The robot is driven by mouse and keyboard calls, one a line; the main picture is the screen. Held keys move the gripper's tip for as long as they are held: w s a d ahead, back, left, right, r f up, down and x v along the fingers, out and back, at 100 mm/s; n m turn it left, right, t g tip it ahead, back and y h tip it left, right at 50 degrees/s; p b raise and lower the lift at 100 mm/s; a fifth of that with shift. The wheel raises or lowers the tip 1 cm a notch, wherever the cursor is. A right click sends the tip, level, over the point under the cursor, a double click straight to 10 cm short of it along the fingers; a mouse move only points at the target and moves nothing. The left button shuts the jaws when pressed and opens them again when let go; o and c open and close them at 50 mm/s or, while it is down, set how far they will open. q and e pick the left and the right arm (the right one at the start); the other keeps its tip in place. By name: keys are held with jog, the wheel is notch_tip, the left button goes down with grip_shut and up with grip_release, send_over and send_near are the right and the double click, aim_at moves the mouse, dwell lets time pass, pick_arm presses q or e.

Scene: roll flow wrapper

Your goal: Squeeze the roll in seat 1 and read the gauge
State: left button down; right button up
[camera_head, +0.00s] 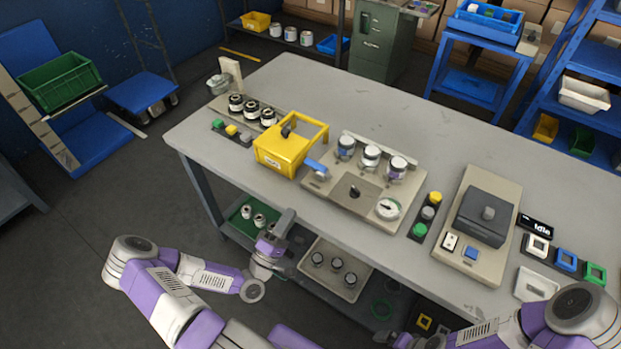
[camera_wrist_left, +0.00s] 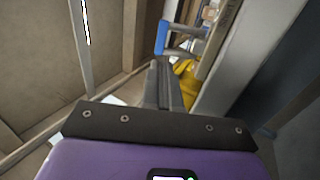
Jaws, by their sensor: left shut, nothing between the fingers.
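No seat number is readable, so I cannot tell which is seat 1. A round white gauge (camera_head: 388,207) sits at the plate's front right; its reading is too small to tell. A dark knob (camera_head: 354,191) is beside it. My left gripper (camera_head: 286,218) is shut and empty at the bench's front edge, apart from the rolls. In the left wrist view its closed fingers (camera_wrist_left: 161,68) point toward a blue handle (camera_wrist_left: 184,32).
Yellow, grey and green buttons (camera_head: 428,212) and a grey boxed device (camera_head: 484,215) are to the right. A tray of rolls (camera_head: 310,262) is on the shelf below.

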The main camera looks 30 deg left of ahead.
aim_at(319, 170)
pick_arm(q)
jog(key=x, duration=1.2)
jog(key=shift+w+d, duration=0.1)
jog(key=shift+w, duration=0.15)
